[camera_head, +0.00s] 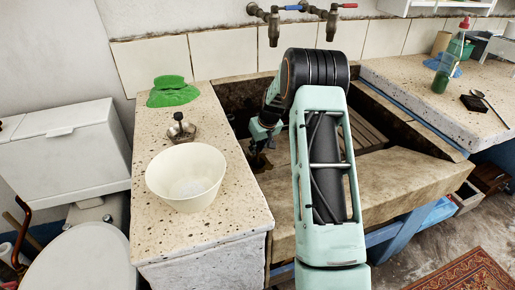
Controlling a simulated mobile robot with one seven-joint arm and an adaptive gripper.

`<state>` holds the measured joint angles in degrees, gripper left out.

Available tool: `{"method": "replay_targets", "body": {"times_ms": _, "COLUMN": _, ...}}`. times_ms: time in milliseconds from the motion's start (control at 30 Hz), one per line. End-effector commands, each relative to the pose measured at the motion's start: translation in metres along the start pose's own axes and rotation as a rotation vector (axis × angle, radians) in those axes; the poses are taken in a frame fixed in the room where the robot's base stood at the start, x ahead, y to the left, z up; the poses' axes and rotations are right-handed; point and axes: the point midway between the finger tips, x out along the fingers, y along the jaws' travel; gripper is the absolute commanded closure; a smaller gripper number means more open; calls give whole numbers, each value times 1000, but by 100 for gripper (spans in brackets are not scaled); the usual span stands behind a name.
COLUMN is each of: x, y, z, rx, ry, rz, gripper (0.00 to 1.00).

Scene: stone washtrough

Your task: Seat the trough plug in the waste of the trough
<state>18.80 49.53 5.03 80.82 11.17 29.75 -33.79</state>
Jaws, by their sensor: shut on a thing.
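The stone trough (410,181) is set between two speckled worktops, below the taps. My gripper (259,147) is at the left side of the trough, low over its basin and pointing down. It is shut on a small dark brown thing, which looks like the trough plug (258,162), though it is small and partly covered by the fingers. The waste is not clearly visible. My arm hides the middle of the trough, and I cannot tell whether the plug touches the bottom.
Two taps (273,27) hang above.

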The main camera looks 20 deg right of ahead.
Motion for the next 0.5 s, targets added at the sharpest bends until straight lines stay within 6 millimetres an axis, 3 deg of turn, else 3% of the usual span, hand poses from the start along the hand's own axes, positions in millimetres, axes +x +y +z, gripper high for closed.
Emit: {"method": "replay_targets", "body": {"times_ms": 500, "x": 8, "y": 0, "z": 3, "rx": 0, "ry": 1, "rz": 0, "gripper": 100}}
